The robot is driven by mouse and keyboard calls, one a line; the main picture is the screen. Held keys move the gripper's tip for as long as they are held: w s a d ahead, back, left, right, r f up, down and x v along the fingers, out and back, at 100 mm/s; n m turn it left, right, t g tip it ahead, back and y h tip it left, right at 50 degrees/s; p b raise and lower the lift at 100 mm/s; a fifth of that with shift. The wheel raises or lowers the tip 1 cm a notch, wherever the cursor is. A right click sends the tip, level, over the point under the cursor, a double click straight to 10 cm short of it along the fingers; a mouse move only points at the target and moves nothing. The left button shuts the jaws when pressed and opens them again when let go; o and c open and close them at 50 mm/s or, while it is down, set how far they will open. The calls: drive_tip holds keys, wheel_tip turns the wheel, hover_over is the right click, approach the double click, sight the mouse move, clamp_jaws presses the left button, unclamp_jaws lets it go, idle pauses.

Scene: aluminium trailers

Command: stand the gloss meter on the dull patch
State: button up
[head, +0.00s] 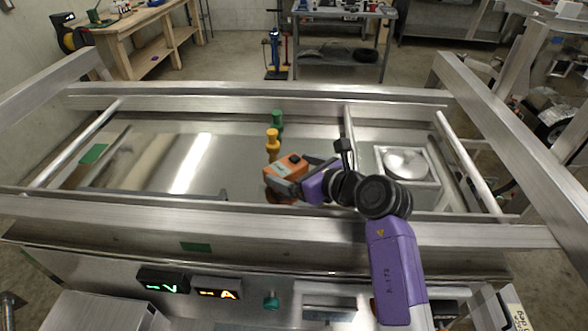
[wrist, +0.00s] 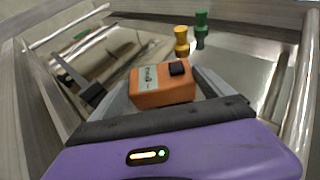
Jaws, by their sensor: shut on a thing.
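The gloss meter is an orange block with a grey label face and a black button. It shows in the head view (head: 285,170) and in the wrist view (wrist: 160,88). My gripper (head: 291,182) is shut on it, with grey fingers on both sides in the wrist view (wrist: 162,94). The meter is over the middle of the metal panel (head: 225,150) inside the frame; I cannot tell whether its base touches the panel. A blurred, brownish area (head: 140,160) lies on the left of the panel beside a bright streak; I cannot be sure it is the dull patch.
A yellow peg (head: 272,145) and a green peg (head: 277,122) stand just behind the meter. A green rectangle (head: 94,154) is at far left. A square tray with a round dome (head: 405,163) is at right. Metal rails (head: 270,230) border the panel.

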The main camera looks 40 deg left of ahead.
drive_tip(key=shift+f, duration=0.4)
